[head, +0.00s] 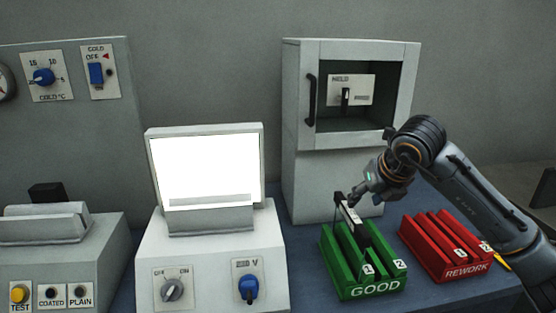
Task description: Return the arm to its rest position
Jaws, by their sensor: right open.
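My right arm comes in from the right edge. Its gripper (352,202) is open and points down and left, just over the back of the green rack marked GOOD (376,292). A thin dark piece with a pale top (352,217) stands upright at the rack's back, close to the gripper's fingers. I cannot tell whether the fingers touch it. My left gripper is not in view.
A red rack marked REWORK (467,270) lies right of the green one, below my forearm. A lit screen box (204,168) and switch panels fill the left.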

